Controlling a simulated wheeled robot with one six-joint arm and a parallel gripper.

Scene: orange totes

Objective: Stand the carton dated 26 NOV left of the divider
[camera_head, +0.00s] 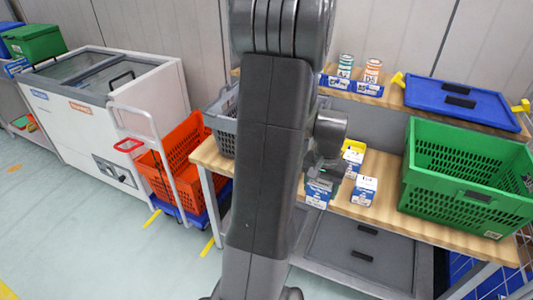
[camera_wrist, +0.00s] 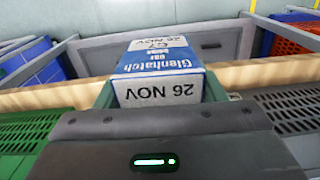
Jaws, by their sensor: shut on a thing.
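My gripper (camera_wrist: 160,92) is shut on a blue and white carton (camera_wrist: 160,62), with one jaw on each side of it in the wrist view. The carton's near white end reads 26 NOV, upside down in the picture, and its blue face reads Glenlatch. In the head view my gripper (camera_head: 326,170) is partly hidden behind my arm, over the wooden table (camera_head: 395,213). The held carton (camera_head: 318,192) shows below it, near the table's front edge. I cannot tell whether it touches the table. I cannot make out a divider; my arm hides part of the table.
Another blue and white carton (camera_head: 363,191) stands just right of the held one, and a yellow item (camera_head: 353,155) is behind. A green crate (camera_head: 465,180) stands on the right, a grey basket (camera_head: 222,120) on the left. A shelf behind holds cans (camera_head: 372,71) and a blue lid (camera_head: 460,101).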

